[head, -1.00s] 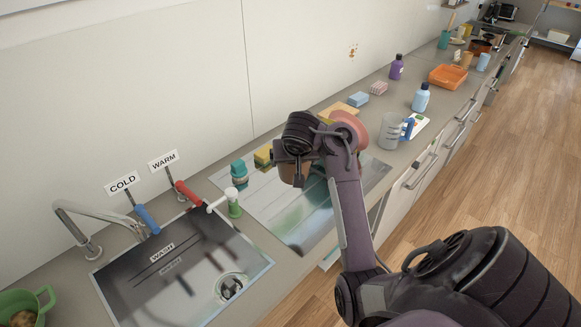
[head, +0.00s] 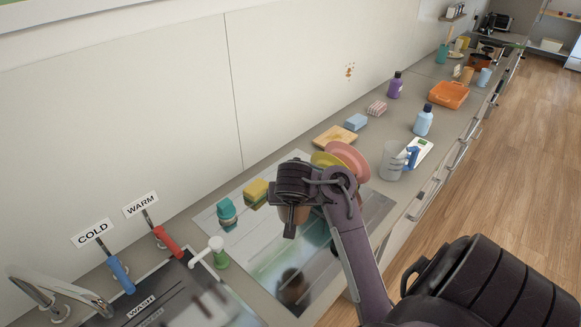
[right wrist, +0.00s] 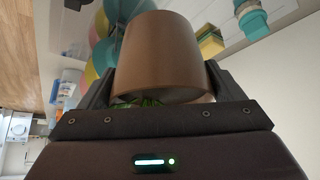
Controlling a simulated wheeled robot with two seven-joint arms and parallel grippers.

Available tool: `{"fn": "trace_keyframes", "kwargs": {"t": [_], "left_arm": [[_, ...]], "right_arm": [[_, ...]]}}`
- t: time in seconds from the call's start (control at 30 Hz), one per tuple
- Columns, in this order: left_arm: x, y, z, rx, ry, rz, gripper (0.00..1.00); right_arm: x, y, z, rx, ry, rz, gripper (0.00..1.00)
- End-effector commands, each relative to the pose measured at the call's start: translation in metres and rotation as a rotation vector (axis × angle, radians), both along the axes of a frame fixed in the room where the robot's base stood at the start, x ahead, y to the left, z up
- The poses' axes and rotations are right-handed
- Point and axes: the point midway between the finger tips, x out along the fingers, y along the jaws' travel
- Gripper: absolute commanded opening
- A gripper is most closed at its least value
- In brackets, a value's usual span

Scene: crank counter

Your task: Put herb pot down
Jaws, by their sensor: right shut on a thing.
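The herb pot is a brown pot (head: 294,214), partly hidden by my right gripper (head: 290,222) in the head view. In the right wrist view the pot (right wrist: 163,55) fills the space between both fingers, and a little green (right wrist: 150,102) shows at its edge near the palm. My right gripper is shut on the pot. It holds the pot above the shiny metal drainboard (head: 262,262), where a dark reflection shows below, apart from the pot. My left gripper is not in view.
A teal item (head: 227,214) and a yellow sponge (head: 255,191) stand left of the pot. Pink and other coloured dishes (head: 348,158) stand close behind my right arm. A measuring jug (head: 392,162) is to the right. The sink (head: 185,295) lies front left. The near drainboard is clear.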

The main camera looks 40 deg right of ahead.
Motion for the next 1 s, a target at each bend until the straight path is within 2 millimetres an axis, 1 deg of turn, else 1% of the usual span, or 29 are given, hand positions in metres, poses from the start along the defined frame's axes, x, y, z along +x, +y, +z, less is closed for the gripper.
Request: {"fn": "trace_keyframes", "kwargs": {"t": [0.03, 0.07, 0.1, 0.17, 0.2, 0.3, 0.4, 0.5, 0.6, 0.67, 0.83, 0.9, 1.0], "left_arm": [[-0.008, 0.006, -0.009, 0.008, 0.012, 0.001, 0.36], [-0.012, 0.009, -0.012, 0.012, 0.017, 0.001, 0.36], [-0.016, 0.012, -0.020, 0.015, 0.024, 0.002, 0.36], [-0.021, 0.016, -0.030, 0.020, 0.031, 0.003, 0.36], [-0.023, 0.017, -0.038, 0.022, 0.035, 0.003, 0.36], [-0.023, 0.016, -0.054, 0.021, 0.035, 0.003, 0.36], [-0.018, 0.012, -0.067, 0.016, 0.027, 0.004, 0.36], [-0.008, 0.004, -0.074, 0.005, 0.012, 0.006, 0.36], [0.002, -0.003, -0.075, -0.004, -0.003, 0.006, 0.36], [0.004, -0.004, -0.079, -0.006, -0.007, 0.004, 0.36], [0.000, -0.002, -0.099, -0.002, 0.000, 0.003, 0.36], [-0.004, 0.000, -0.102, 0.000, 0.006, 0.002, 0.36], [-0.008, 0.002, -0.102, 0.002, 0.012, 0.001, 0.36]], "right_arm": [[0.000, -0.003, -0.017, -0.013, 0.005, 0.005, 0.52], [-0.001, -0.003, -0.025, -0.011, 0.006, 0.003, 0.52], [0.000, -0.003, -0.039, -0.011, 0.005, 0.005, 0.52], [0.000, -0.003, -0.056, -0.010, 0.004, 0.004, 0.52], [0.000, -0.003, -0.067, -0.010, 0.004, 0.003, 0.52], [0.000, -0.003, -0.093, -0.009, 0.003, 0.004, 0.52], [0.000, -0.002, -0.112, -0.008, 0.001, 0.003, 0.52], [0.001, -0.002, -0.123, -0.005, -0.002, 0.001, 0.52], [0.001, -0.001, -0.127, -0.003, -0.003, 0.000, 0.52], [0.001, -0.001, -0.134, -0.003, -0.002, 0.001, 0.52], [0.000, -0.002, -0.159, -0.005, -0.002, 0.001, 0.52], [0.000, -0.001, -0.164, -0.004, -0.002, 0.001, 0.52], [0.001, -0.001, -0.164, -0.001, -0.003, -0.001, 0.52]]}}
